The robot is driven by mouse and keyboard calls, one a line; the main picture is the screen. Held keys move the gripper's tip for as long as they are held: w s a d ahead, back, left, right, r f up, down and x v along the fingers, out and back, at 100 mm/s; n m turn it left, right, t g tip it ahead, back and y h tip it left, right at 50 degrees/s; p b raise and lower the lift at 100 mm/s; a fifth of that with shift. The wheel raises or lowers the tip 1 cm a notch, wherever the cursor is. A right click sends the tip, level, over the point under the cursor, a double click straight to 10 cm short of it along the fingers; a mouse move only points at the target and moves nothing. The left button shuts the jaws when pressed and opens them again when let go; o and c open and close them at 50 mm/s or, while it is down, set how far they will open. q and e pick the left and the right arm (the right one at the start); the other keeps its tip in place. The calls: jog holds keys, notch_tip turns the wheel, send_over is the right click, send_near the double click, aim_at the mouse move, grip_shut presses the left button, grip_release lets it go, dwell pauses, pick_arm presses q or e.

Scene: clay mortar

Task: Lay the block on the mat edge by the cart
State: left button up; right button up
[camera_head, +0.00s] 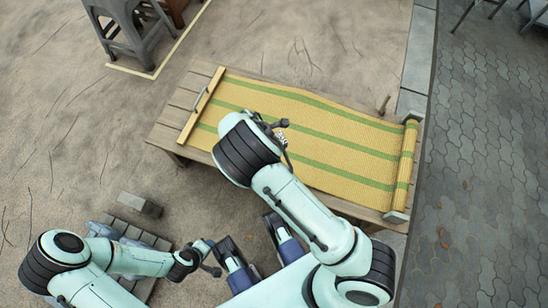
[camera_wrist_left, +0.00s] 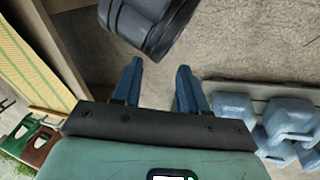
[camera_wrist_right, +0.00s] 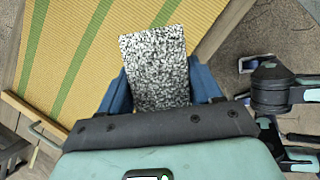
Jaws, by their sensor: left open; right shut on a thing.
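A speckled black-and-white block (camera_wrist_right: 155,65) is between the blue fingers of my right gripper (camera_wrist_right: 158,78) in the right wrist view. My right gripper is shut on it, over the yellow mat (camera_wrist_right: 70,50). Whether the block touches the mat is unclear. In the head view, my right arm largely hides this gripper and block. The green-striped mat (camera_head: 300,135) lies on a low slatted table (camera_head: 180,105), rolled at its right end. My left gripper (camera_wrist_left: 160,70) is open and empty, away from the mat. I cannot identify a cart for certain.
A wooden bar (camera_head: 201,105) with a metal handle lies across the mat's left end. A grey block (camera_head: 396,216) is at its near right corner. Another grey block (camera_head: 139,204) is by a slatted platform (camera_head: 130,230). Blue-grey dumbbells (camera_wrist_left: 290,118) and grey stools (camera_head: 125,25) also show.

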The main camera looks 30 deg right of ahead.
jog(key=shift+d+f, duration=0.15)
jog(key=shift+f, duration=0.3)
pick_arm(q)
jog(key=w+a+f+t+b, duration=0.1)
jog(key=w+a+f+b, duration=0.1)
jog(key=w+f+b, duration=0.15)
pick_arm(e)
notch_tip(320, 180, down, 14)
jog(key=shift+f+b, duration=0.15)
jog(key=shift+b, duration=0.55)
pick_arm(q)
jog(key=s+a+f+g+b, duration=0.1)
jog(key=s+f+g, duration=0.1)
jog(key=s+f, duration=0.4)
jog(key=shift+s+n+g+y, duration=0.3)
jog(key=shift+s+n, duration=0.1)
jog(key=shift+s, duration=0.15)
pick_arm(e)
jog(key=shift+f, duration=2.25)
pick_arm(q)
jog(key=shift+s+a+f+b, duration=0.1)
jog(key=shift+b, duration=0.25)
pick_arm(e)
jog(key=shift+f, duration=0.2)
jog(key=o, duration=1.4)
